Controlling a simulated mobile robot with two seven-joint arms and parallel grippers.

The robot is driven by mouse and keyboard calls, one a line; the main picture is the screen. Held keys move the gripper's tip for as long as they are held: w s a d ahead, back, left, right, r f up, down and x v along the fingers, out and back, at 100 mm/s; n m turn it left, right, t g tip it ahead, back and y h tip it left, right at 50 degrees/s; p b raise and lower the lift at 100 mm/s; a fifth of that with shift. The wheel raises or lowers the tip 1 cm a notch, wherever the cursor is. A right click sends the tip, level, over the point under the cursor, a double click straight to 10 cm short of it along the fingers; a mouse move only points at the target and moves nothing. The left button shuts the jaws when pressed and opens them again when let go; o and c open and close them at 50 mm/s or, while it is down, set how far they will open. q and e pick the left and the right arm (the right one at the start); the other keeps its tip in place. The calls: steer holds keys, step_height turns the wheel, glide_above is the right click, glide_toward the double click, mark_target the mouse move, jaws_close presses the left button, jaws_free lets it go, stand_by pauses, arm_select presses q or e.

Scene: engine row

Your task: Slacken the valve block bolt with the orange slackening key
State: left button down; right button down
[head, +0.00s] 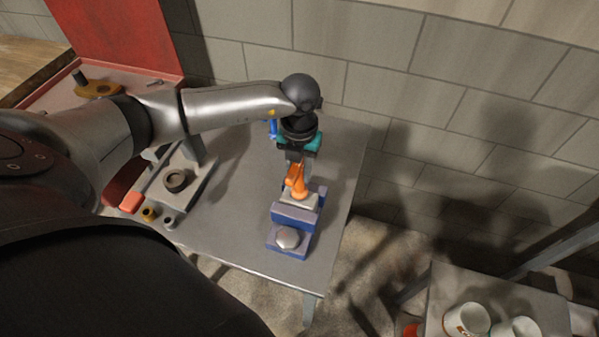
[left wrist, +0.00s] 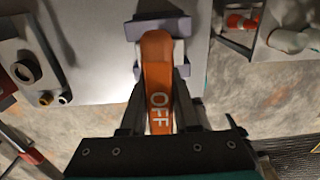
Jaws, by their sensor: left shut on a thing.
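The orange slackening key (head: 297,182) is over the top of the valve block (head: 295,215), a blue-purple block with a silver dome on its front step. In the left wrist view the key (left wrist: 156,75) shows the word OFF, and its far end lies over the block (left wrist: 133,29). My left gripper (head: 298,168) is shut on the key from above; its fingers (left wrist: 160,105) flank the key on both sides. The bolt is hidden under the key, so I cannot tell whether the key is seated on it. My right gripper is not in view.
A grey fixture with a dark ring (head: 176,181) stands left on the metal table (head: 240,215). Small brass and dark parts (head: 150,214) and an orange-red block (head: 131,202) lie nearby. A side table with white mugs (head: 466,319) is at lower right. A block wall stands behind.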

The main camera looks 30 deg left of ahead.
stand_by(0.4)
arm_select(q)
steer(key=shift+r+n+p, duration=0.15)
steer(key=shift+n+p, duration=0.45)
steer(key=shift+n, duration=0.5)
steer(key=n+p, duration=0.1)
steer(key=n, duration=0.2)
steer(key=n+p, duration=0.2)
steer(key=n, duration=0.3)
steer(key=shift+d+p, duration=0.1)
steer(key=shift+p, duration=0.25)
steer(key=shift+w+n, duration=0.1)
steer(key=shift+n, duration=0.2)
steer(key=shift+r, duration=2.65)
